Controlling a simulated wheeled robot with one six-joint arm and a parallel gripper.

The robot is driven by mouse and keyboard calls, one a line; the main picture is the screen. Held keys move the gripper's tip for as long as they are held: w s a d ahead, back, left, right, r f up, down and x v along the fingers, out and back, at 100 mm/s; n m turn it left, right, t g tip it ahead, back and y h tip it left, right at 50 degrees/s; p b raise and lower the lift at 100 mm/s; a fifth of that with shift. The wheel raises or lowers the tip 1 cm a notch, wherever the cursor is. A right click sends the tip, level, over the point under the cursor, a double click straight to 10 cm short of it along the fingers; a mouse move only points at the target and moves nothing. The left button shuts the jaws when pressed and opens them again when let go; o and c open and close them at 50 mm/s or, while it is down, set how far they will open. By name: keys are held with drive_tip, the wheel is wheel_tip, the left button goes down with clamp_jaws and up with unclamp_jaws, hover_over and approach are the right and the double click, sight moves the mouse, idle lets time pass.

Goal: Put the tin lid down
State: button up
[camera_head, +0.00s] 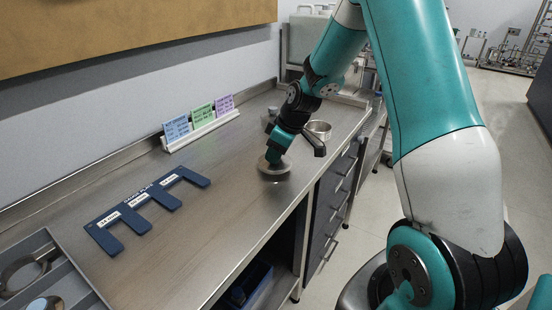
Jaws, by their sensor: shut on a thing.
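The tin lid (273,168) is a round, flat, grey metal disc at my gripper's tip. It is at or just above the steel worktop (190,240), near the front edge; I cannot tell whether it touches. My gripper (273,156) is shut on the lid, reaching down from the upper right. Its fingertips are small in the view and partly hidden by the gripper body.
A dark blue slotted rack (148,208) lies on the worktop to the left. A holder (201,130) with coloured cards stands by the wall. A grey tray (75,286) with round items is at the lower left. The worktop between rack and lid is clear.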

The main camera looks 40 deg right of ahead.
drive_tip(key=shift+f, duration=1.1)
drive_tip(key=shift+f, duration=0.15)
drive_tip(key=o, duration=0.9)
